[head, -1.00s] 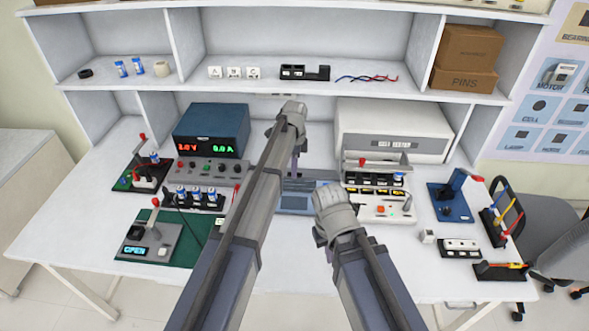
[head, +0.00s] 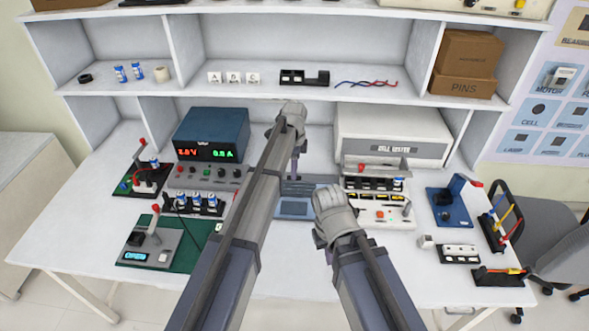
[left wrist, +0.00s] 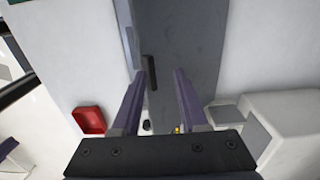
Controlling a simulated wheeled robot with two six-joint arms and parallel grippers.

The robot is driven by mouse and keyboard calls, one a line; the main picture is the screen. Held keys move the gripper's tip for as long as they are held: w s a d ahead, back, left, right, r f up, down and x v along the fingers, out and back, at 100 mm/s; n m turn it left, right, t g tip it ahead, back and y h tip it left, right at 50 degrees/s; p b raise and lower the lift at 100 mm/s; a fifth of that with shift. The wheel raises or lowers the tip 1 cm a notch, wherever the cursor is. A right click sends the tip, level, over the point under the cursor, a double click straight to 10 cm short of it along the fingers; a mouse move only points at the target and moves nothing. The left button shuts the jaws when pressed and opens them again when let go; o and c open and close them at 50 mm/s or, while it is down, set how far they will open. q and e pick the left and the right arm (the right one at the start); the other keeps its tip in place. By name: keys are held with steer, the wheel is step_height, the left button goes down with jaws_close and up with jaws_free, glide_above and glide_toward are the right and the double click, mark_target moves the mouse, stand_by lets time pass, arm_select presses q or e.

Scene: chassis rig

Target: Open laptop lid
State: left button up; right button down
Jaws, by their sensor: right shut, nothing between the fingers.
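The blue-grey laptop (head: 292,207) lies on the bench between the instruments. Its flat front part and a darker strip behind it show, but my left arm covers much of it, so I cannot tell the lid's angle. My left gripper (head: 296,166) points down over the laptop's back area. In the left wrist view its two purple fingers (left wrist: 164,72) are apart and empty, over a grey panel (left wrist: 188,45) with a dark strip near the left fingertip. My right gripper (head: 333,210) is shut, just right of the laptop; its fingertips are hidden.
A power supply (head: 211,132) and a test panel (head: 203,178) stand left. A white cell tester (head: 393,135) and a battery holder unit (head: 378,190) stand right. A green mat (head: 190,257) lies front left. The shelf (head: 260,92) runs above.

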step_height(320, 180, up, 6)
steer(key=p, duration=0.5)
